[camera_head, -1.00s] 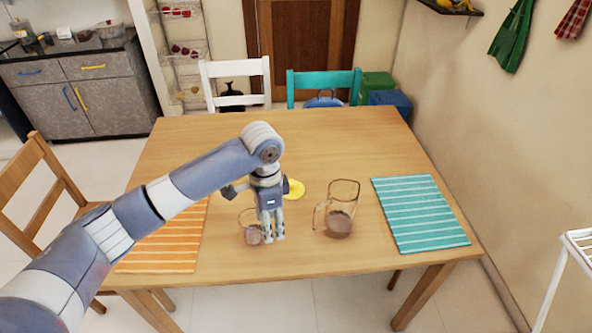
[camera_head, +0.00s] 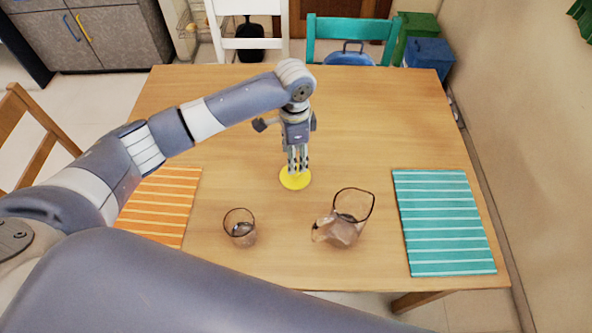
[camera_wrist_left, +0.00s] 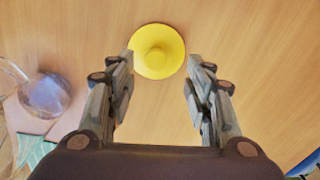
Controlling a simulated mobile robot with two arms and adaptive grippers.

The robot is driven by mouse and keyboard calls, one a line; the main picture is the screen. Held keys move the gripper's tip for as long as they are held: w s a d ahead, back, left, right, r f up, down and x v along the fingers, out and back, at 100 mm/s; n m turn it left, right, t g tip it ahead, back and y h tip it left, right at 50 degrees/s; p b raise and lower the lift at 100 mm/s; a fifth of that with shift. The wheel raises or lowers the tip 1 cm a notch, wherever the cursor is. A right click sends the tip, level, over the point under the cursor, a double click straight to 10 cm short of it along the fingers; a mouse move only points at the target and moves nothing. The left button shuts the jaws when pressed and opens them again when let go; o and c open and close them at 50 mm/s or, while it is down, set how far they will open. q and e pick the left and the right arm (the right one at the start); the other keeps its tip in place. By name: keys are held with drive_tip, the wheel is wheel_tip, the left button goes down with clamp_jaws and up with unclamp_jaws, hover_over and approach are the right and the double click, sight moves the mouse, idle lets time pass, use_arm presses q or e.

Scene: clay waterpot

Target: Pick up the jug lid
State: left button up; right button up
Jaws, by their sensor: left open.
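The yellow jug lid (camera_head: 296,180) lies flat on the wooden table, behind the glass jug and the cup. In the left wrist view the round lid (camera_wrist_left: 159,51) shows whole, with a raised knob in its middle. My left gripper (camera_head: 298,168) points down over the lid in the head view. In the wrist view its two fingers (camera_wrist_left: 160,80) are spread wide and empty, with the lid just beyond the gap between the tips. The glass jug (camera_head: 340,229) stands on the table to the right of the lid and nearer the front. My right gripper is not in view.
A small glass cup (camera_head: 241,230) stands nearer the front left. An orange striped mat (camera_head: 160,208) lies at left and a teal striped mat (camera_head: 445,222) at right. The table (camera_head: 390,120) is clear behind the lid. Chairs stand around it.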

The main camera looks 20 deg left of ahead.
use_arm(q)
drive_tip(key=shift+f, duration=0.4)
drive_tip(key=f, duration=0.2)
drive_tip(key=f+p, duration=0.1)
drive_tip(key=f, duration=0.2)
drive_tip(key=shift+s+d, duration=0.2)
drive_tip(key=shift+f, duration=0.25)
drive_tip(key=shift+c, duration=1.1)
clamp_jaws()
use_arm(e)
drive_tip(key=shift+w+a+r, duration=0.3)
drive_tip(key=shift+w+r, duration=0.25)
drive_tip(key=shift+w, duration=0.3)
